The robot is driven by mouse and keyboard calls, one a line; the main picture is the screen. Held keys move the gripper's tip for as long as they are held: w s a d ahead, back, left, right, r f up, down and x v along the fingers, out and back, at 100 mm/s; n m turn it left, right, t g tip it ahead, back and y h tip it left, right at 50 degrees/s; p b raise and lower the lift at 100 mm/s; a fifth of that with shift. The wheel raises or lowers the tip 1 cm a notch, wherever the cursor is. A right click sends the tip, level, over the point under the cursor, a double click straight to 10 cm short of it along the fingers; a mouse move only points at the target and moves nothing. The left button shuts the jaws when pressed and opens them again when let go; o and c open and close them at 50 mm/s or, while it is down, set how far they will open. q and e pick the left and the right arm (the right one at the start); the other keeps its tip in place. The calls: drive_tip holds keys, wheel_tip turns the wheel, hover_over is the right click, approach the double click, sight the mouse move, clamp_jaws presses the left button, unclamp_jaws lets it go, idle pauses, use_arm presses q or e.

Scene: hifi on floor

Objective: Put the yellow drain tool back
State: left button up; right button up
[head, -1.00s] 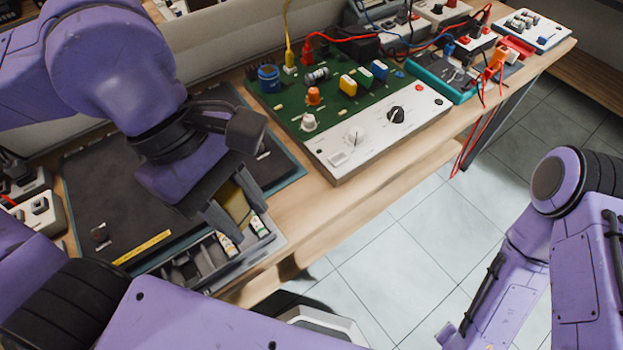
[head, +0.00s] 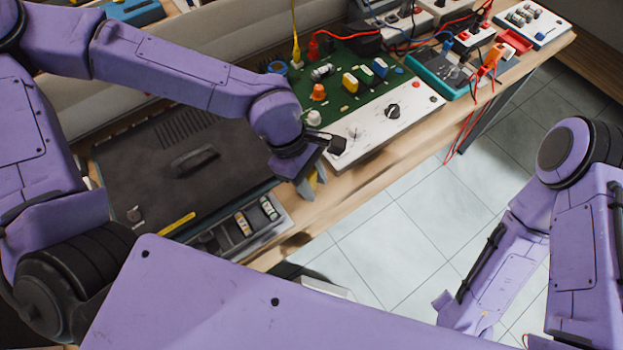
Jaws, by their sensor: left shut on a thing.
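My left gripper (head: 308,188) is shut on a small yellow thing (head: 314,180), which I take to be the drain tool; only a sliver of it shows between the fingers. The gripper points down above the bench's front strip, to the right of the dark case and near the front corner of the white panel. An open grey compartment tray (head: 270,232) sticks out at the front of the dark case (head: 150,165), with small labelled items in it. My right arm is at the right; its gripper is out of view.
A green circuit board with a white control panel (head: 375,130) stands behind and right of the gripper. Red leads (head: 468,130) hang over the bench edge. Bare wooden bench (head: 345,188) lies in front of the panel, with tiled floor (head: 385,240) beyond.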

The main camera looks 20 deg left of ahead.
use_arm(q)
drive_tip(key=shift+f, duration=0.2)
drive_tip(key=shift+f, duration=0.2)
drive_tip(key=o, duration=1)
drive_tip(key=v, duration=1.2)
drive_tip(key=shift+r+p, duration=0.2)
drive_tip(key=shift+p, duration=0.15)
drive_tip(key=shift+w, duration=0.1)
